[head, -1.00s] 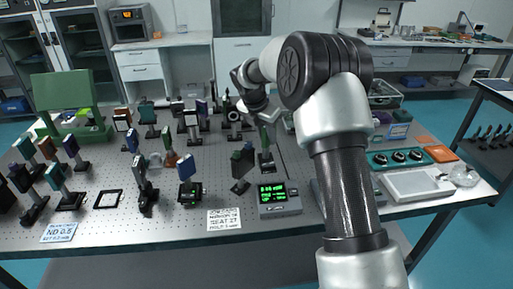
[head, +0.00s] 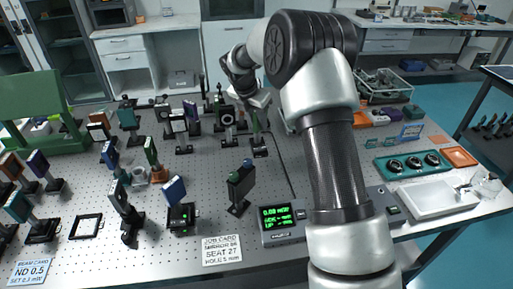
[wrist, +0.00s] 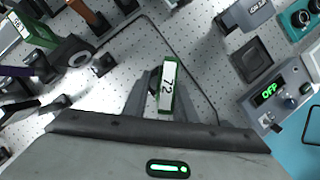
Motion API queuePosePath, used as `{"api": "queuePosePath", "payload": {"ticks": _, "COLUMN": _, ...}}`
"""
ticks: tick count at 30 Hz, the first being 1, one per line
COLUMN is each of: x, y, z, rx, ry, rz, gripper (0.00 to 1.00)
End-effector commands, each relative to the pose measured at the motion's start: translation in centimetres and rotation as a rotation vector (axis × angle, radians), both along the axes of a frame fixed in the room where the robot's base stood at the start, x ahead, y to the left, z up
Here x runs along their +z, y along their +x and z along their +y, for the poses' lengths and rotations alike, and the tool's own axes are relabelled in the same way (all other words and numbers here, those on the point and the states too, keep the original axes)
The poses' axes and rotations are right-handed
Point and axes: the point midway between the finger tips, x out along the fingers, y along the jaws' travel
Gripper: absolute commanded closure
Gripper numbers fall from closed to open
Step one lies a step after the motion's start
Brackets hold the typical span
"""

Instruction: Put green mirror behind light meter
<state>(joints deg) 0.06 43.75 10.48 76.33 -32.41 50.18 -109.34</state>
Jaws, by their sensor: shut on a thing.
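My gripper (head: 256,104) is shut on the green mirror, a narrow green plate (head: 254,124) on a dark post and base. In the wrist view, the green mirror (wrist: 168,88) sits between the fingertips and its top edge bears a white number label. The light meter (head: 284,222), a grey box with a lit green display, stands at the table's front edge. The mirror is beyond it and slightly left, with a clear gap. I cannot tell whether the mirror's base touches the board.
Several mounted optics, including a ring mount (head: 228,120), crowd left of the mirror. A job card (head: 222,250) lies left of the meter. My arm covers the board to the right. A thin dark line (head: 282,165) crosses bare board.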

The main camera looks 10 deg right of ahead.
Motion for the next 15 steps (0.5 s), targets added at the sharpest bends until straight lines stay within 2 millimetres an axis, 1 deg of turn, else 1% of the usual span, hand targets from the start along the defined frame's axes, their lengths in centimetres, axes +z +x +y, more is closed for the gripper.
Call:
{"api": "queuePosePath", "payload": {"ticks": 1, "x": -1.0, "y": -0.1, "z": 0.0, "rx": 0.002, "ry": -0.001, "rz": 0.003, "gripper": 1.00}}
{"api": "queuePosePath", "payload": {"ticks": 3, "x": -2.3, "y": 0.0, "z": 0.0, "rx": 0.001, "ry": -0.001, "rz": 0.001, "gripper": 1.00}}
{"api": "queuePosePath", "payload": {"ticks": 6, "x": -3.4, "y": 0.0, "z": 0.0, "rx": 0.001, "ry": 0.000, "rz": -0.001, "gripper": 1.00}}
{"api": "queuePosePath", "payload": {"ticks": 11, "x": -4.5, "y": 0.0, "z": 0.0, "rx": 0.001, "ry": 0.000, "rz": -0.001, "gripper": 1.00}}
{"api": "queuePosePath", "payload": {"ticks": 15, "x": -6.3, "y": 0.0, "z": 0.0, "rx": 0.000, "ry": -0.002, "rz": 0.002, "gripper": 1.00}}
